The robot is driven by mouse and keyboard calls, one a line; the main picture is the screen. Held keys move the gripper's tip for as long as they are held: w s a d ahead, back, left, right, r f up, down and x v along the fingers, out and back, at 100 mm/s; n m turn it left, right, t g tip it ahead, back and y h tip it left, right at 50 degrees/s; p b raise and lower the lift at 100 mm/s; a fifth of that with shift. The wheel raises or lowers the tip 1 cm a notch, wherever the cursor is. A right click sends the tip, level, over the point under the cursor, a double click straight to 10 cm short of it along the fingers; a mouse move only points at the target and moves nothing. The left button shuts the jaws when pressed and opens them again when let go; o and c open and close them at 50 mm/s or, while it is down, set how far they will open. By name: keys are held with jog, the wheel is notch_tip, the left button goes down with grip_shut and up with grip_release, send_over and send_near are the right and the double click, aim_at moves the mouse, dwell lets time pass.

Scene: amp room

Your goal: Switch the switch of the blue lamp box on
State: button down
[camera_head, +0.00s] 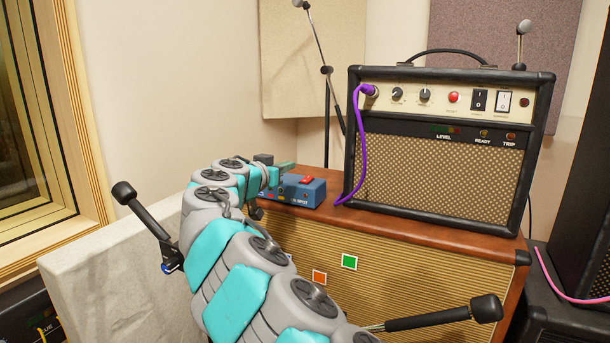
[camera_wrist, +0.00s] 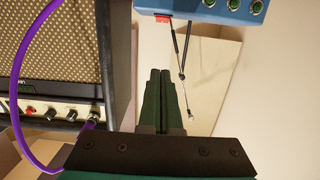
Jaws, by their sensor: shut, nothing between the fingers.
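Part of the box is hidden behind my arm. In the upside-down wrist view, the blue box (camera_wrist: 215,12) shows at the top right, with green round lamps or sockets and its red switch (camera_wrist: 162,18) at its edge. My gripper (camera_head: 286,167) is just behind and left of the switch, apart from it as far as I can tell. In the wrist view the gripper's fingers (camera_wrist: 160,73) are together and empty.
The amplifier (camera_head: 445,170) with a purple cable (camera_head: 361,140) stands close to the right of the box, on the large cabinet (camera_head: 420,275). Microphone stands (camera_head: 327,120) rise behind. A pale block (camera_head: 110,260) stands at the left.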

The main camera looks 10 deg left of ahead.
jog(key=p, duration=0.2)
send_over(305, 180)
jog(key=shift+s+a+f, duration=0.1)
jog(key=shift+s+f, duration=0.35)
jog(key=shift+f, duration=0.2)
jog(key=shift+w+f, duration=0.2)
jog(key=shift+f, duration=0.8)
jog(key=shift+w+f, duration=0.15)
jog(key=shift+f, duration=0.85)
